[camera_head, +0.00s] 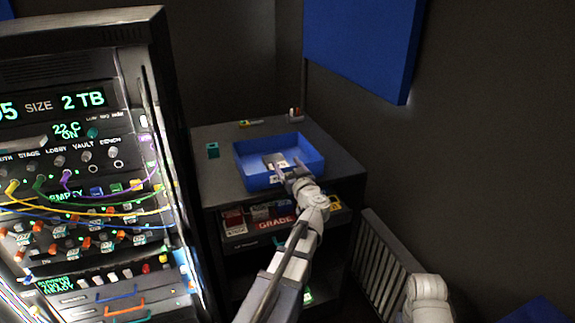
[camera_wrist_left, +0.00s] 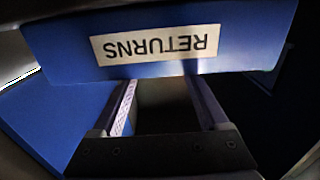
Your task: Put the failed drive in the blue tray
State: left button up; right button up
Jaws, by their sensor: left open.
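The blue tray (camera_head: 243,176) sits on top of a dark cabinet. In the left wrist view its wall (camera_wrist_left: 250,40) carries an upside-down white label reading RETURNS. A small grey box-like thing (camera_head: 272,159), which looks like the drive, lies inside the tray. My left gripper (camera_head: 290,168) is at the tray's near side, its fingers reaching over the front rim close to the grey thing. My right gripper is out of view.
A tall rack (camera_head: 100,60) with cables and lit displays stands at the left. A teal cube (camera_head: 212,150) and small items lie on the cabinet top (camera_head: 225,180) around the tray. A slatted radiator (camera_head: 385,258) stands at the right.

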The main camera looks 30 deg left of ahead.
pick_arm(q)
jog(key=v, duration=1.2)
jog(key=shift+r, duration=0.25)
jog(key=shift+w, duration=0.1)
jog(key=o, duration=0.3)
jog(key=shift+o, duration=0.2)
jog(key=shift+d, duration=0.1)
